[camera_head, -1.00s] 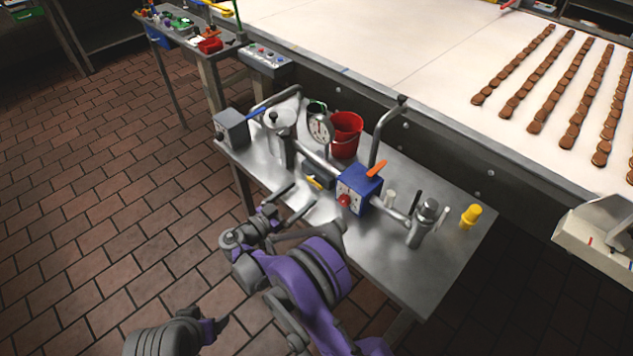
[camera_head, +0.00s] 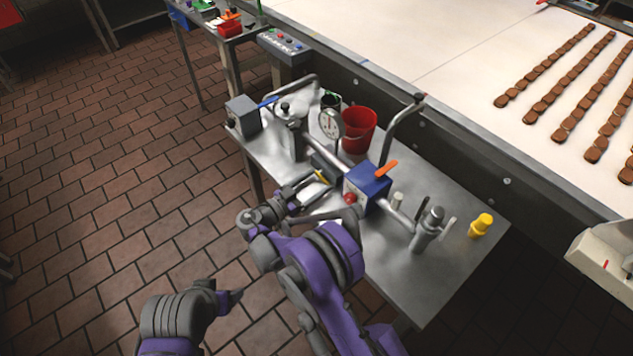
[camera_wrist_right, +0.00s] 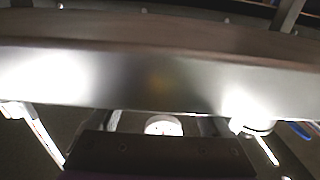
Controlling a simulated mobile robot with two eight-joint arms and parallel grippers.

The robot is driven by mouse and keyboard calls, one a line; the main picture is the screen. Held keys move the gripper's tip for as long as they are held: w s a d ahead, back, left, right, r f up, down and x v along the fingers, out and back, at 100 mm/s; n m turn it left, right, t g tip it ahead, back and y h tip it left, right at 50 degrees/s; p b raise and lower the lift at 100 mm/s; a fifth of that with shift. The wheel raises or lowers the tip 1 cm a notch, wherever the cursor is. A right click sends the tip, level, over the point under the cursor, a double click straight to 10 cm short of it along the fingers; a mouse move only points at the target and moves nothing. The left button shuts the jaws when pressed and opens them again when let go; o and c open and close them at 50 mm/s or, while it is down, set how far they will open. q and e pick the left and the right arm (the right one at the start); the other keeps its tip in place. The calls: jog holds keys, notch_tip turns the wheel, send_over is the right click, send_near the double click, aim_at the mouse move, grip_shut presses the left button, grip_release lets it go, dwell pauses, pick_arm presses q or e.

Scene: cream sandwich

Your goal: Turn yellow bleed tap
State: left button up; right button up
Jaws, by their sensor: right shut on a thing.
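The yellow bleed tap (camera_head: 322,177) is a small yellow lever low on the front of the pipe assembly, below the round gauge (camera_head: 331,123). My right gripper (camera_head: 314,188) reaches it from the front left and is shut on it. The fingers partly cover the tap. In the right wrist view a broad metal surface (camera_wrist_right: 120,80) fills the upper part, and the tap cannot be made out there.
The steel table (camera_head: 455,265) carries a blue box (camera_head: 366,190) with an orange lever (camera_head: 386,170) and red knob, right of the gripper. A red bucket (camera_head: 358,131) stands behind the pipe. A yellow cap (camera_head: 481,225) is at the right end. The table's front right is bare.

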jog(key=c, duration=0.8)
jog(key=shift+o, duration=0.2)
jog(key=n+b, duration=0.2)
jog(key=shift+n, duration=0.3)
jog(key=shift+r+n+b, duration=0.35)
jog(key=shift+n+b, duration=0.45)
jog(key=shift+n, duration=0.2)
jog(key=shift+w+r+n, duration=0.15)
jog(key=shift+r+n, duration=0.05)
jog(key=shift+n, duration=0.4)
jog(key=o, duration=1.2)
jog(key=shift+c, duration=0.2)
jog(key=shift+a, duration=0.15)
jog(key=b+v, duration=0.1)
jog(key=v, duration=0.9)
jog(key=shift+s+a, duration=0.2)
